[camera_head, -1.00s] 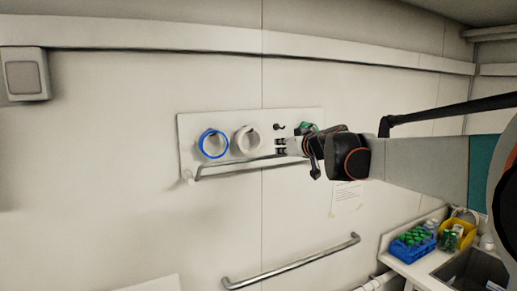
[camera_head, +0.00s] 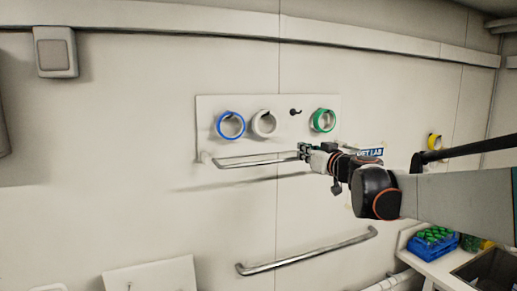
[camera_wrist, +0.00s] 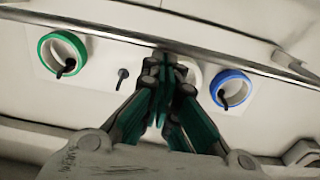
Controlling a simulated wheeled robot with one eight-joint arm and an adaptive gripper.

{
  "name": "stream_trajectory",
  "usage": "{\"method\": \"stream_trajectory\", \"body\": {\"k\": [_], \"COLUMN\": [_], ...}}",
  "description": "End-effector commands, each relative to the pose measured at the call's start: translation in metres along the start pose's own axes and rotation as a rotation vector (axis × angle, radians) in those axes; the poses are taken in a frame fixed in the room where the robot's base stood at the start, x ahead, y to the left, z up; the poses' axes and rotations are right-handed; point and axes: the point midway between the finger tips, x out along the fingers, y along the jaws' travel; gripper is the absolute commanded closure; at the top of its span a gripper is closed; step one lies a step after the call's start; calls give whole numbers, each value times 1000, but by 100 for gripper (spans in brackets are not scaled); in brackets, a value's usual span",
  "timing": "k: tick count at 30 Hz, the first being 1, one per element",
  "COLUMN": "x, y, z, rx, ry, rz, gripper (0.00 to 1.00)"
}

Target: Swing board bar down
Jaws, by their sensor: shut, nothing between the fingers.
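The board (camera_head: 268,104) is a white wall panel with a thin metal bar (camera_head: 250,161) in front of its lower edge. The bar runs nearly level from a bracket at the left to my gripper (camera_head: 305,151). Its right end is hidden by my gripper and arm. In the wrist view, where the rolls show in reversed order, the bar (camera_wrist: 90,27) crosses above the fingertips. My gripper (camera_wrist: 165,66) is shut and empty, its tips close to the bar; I cannot tell whether they touch.
Blue (camera_head: 231,125), white (camera_head: 264,124) and green (camera_head: 323,120) tape rolls hang on the board, with a bare hook (camera_head: 295,111) between white and green. A fixed rail (camera_head: 305,253) is on the wall below. A blue rack (camera_head: 432,243) stands on the counter at lower right.

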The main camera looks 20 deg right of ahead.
Motion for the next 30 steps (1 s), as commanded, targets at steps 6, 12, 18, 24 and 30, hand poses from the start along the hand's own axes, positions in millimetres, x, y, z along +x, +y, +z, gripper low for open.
{"method": "stream_trajectory", "body": {"k": [6,12,18,24,30], "x": [-1,-1,0,0,0], "y": [0,0,0,0,0], "z": [24,36,44,46,46], "rx": [0,0,0,0,0], "ry": [0,0,0,0,0], "rz": [0,0,0,0,0], "gripper": [100,100,100,100,100]}}
